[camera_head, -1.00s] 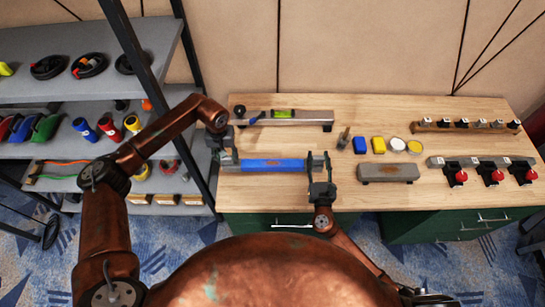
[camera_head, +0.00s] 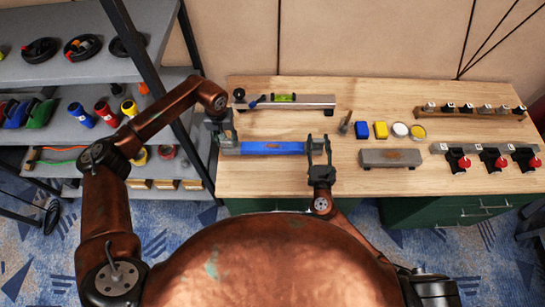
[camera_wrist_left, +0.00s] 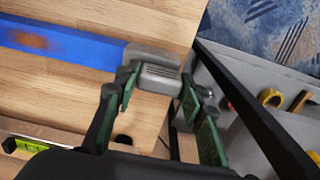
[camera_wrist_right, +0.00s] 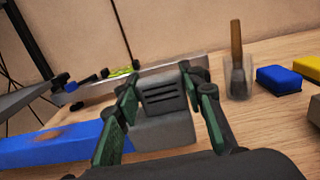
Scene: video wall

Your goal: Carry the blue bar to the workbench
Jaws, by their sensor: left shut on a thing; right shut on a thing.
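The blue bar (camera_head: 272,148) has grey end pieces and lies level above the front left part of the wooden workbench (camera_head: 280,180). My left gripper (camera_head: 229,145) is shut on its left grey end, which also shows between the fingers in the left wrist view (camera_wrist_left: 158,72). My right gripper (camera_head: 318,150) is shut on the right grey end, which shows between the fingers in the right wrist view (camera_wrist_right: 163,100). I cannot tell whether the bar touches the bench top.
A loaded shelf rack (camera_head: 75,105) stands close on the left. Bare bench lies before the bar.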

